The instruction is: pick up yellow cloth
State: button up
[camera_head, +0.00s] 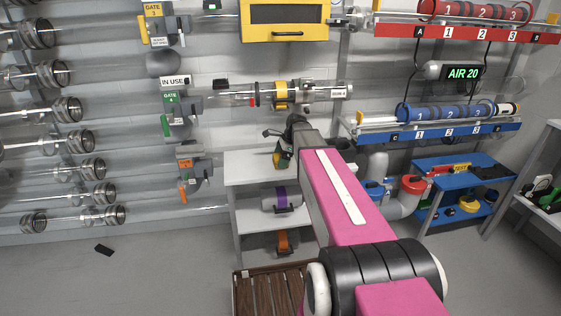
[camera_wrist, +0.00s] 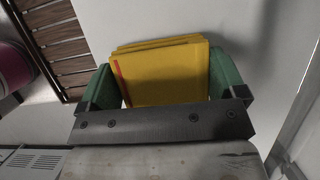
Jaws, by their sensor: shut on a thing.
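The yellow cloth (camera_wrist: 165,78) is a folded, layered stack with a red strip near its left edge. In the wrist view it sits between the two green fingers of my gripper (camera_wrist: 160,62), which is shut on it. In the head view my gripper (camera_head: 280,157) is small at the far end of my pink arm, over the white shelf unit. A bit of yellow shows there beside the green. The cloth's near edge is hidden behind the dark gripper bar in the wrist view. I cannot tell whether the cloth touches the shelf.
The white shelf unit (camera_head: 240,170) holds a purple part (camera_head: 281,199) and an orange part (camera_head: 283,241) on lower levels. A brown slatted wooden platform (camera_head: 268,293) lies on the floor in front. A blue cart (camera_head: 440,172) stands right. Floor at left is mostly clear.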

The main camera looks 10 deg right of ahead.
aim_at(276, 158)
jog(key=r, duration=0.4)
jog(key=shift+s+a, duration=0.3)
jog(key=shift+a, duration=0.05)
jog(key=s+a+r, duration=0.5)
jog(key=a+r, duration=0.1)
jog(key=a, duration=0.3)
jog(key=shift+s+a, duration=0.15)
jog(key=shift+s, duration=0.05)
jog(key=shift+r, duration=0.1)
